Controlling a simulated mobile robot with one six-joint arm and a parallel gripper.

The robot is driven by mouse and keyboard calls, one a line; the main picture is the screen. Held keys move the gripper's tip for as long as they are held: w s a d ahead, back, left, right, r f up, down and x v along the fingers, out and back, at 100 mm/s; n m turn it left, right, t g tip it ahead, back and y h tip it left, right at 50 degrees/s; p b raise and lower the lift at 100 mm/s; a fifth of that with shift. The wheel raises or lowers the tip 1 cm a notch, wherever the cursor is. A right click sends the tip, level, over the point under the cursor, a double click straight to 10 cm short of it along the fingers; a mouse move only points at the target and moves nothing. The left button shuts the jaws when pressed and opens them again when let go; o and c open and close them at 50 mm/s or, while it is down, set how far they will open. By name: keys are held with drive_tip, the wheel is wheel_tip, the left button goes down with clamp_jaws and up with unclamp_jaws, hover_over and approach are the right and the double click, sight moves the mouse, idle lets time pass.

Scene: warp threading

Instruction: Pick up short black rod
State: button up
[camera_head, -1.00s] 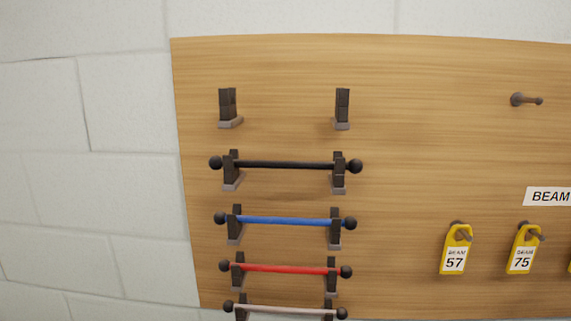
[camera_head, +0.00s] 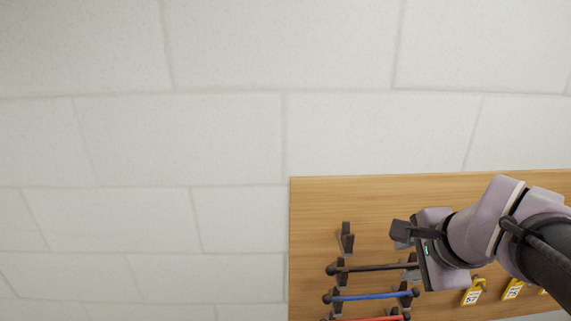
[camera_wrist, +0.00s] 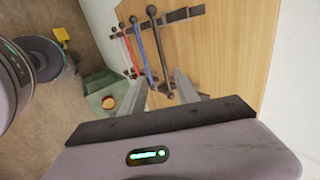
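The black rod (camera_head: 375,267) rests in dark brackets on the wooden board, above the blue rod (camera_head: 365,297). My gripper (camera_head: 402,233) is in front of the board, near the rod's right end, and hides part of that end. In the wrist view the black rod (camera_wrist: 158,45) runs toward the gap between the two fingers. Whether a finger touches the rod cannot be told.
A red rod (camera_head: 370,318) lies below the blue one. An empty bracket (camera_head: 346,238) sits above the black rod. Yellow tags (camera_head: 473,292) hang to the right. The wrist view shows a green container (camera_wrist: 98,84) below the board. The wall at left is clear.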

approach(378, 268)
drive_tip(key=x, duration=0.8)
drive_tip(key=shift+w+f+b, duration=0.15)
drive_tip(key=shift+w+b, duration=0.15)
drive_tip(key=shift+b, duration=0.05)
drive_tip(key=shift+s+a, duration=0.1)
drive_tip(key=shift+s, duration=0.2)
drive_tip(key=c, duration=0.3)
clamp_jaws()
